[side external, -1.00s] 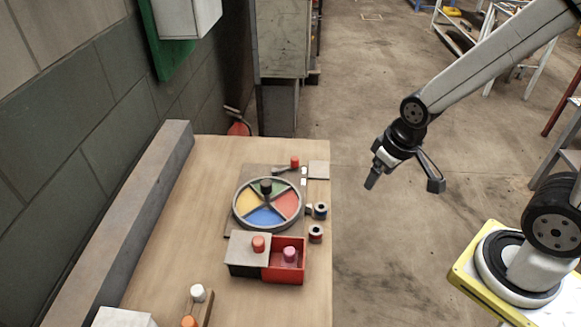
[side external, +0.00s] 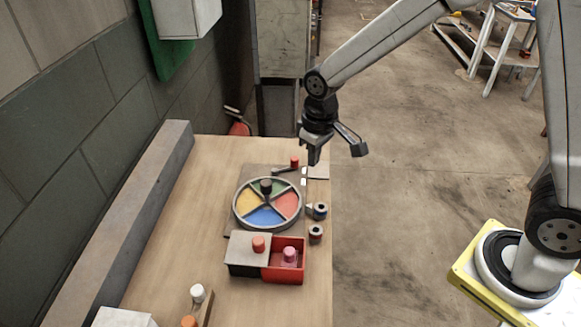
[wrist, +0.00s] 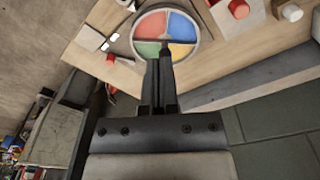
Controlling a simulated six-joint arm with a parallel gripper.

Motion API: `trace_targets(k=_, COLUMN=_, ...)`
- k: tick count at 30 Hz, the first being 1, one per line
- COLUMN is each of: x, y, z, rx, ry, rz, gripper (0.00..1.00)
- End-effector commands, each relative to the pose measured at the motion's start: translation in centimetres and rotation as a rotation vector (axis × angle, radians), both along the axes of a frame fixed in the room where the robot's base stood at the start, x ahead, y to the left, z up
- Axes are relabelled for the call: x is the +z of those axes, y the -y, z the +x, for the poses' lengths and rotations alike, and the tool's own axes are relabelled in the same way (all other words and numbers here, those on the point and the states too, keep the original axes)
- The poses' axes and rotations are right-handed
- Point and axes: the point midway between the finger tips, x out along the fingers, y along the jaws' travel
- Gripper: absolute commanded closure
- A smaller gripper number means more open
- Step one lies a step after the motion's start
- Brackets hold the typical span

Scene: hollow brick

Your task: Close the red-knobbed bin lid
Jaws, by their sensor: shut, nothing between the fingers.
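The bin (side external: 284,274) stands at the front of the bench in the side view, with a red right compartment and a darker left part. Its flat grey lid (side external: 240,248) lies over the left part and carries a red knob (side external: 258,244). The red compartment is uncovered, and a pink knobbed piece (side external: 289,255) sits in it. The red knob (wrist: 238,9) also shows at the top of the wrist view, where the bin is partly cut off. My gripper (side external: 313,160) is shut and empty, above the bench's far right part and well away from the lid. Its closed fingers show in the wrist view (wrist: 165,52).
A round four-colour tray (side external: 238,218) with a black centre knob lies behind the bin. A red-knobbed lever (side external: 294,163) stands behind it, and two small dark cylinders (side external: 317,233) stand at the right edge. A concrete ledge (side external: 150,200) runs along the left.

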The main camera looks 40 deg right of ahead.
Motion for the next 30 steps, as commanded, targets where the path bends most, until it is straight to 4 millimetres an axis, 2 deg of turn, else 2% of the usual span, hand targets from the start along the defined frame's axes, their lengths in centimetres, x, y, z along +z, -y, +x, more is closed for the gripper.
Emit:
trace_targets(k=6, x=-0.8, y=-3.9, z=3.7, rx=0.082, ry=-0.061, rz=-0.016, gripper=1.0)
trace_targets(k=15, x=-2.2, y=-9.5, z=7.3, rx=0.188, ry=-0.144, rz=-0.044, gripper=1.0)
trace_targets(k=23, x=-3.9, y=-14.6, z=9.0, rx=0.277, ry=-0.213, rz=-0.074, gripper=1.0)
trace_targets(k=30, x=-5.5, y=-18.7, z=9.5, rx=0.35, ry=-0.269, rz=-0.103, gripper=1.0)
